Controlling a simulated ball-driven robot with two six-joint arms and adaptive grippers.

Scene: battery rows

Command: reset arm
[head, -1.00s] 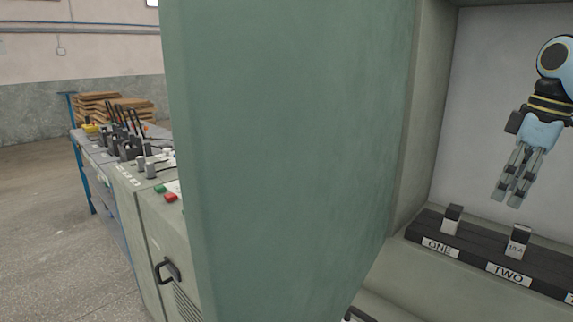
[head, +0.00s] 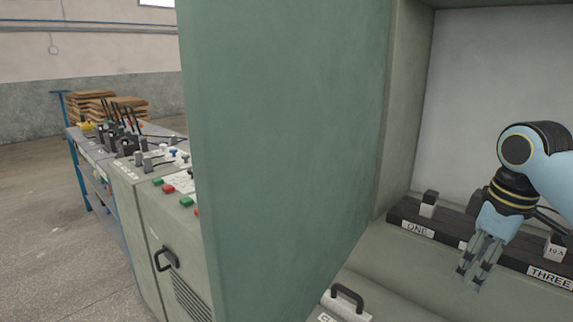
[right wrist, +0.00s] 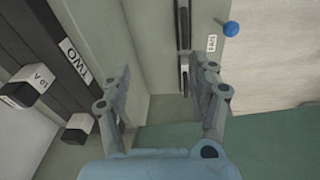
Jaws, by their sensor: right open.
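My right gripper (head: 477,270) hangs pointing down in front of the black strip (head: 455,230) inside the open cabinet, in the head view. It covers most of the strip's second place. In the right wrist view its two fingers (right wrist: 163,95) are spread apart with nothing between them. My left gripper is not in view.
A large green panel (head: 285,130) fills the middle of the head view, left of my right arm. A black handle (head: 347,298) sits below the strip. A console with red and green buttons (head: 167,189) stands at left. A blue knob (right wrist: 230,28) shows in the wrist view.

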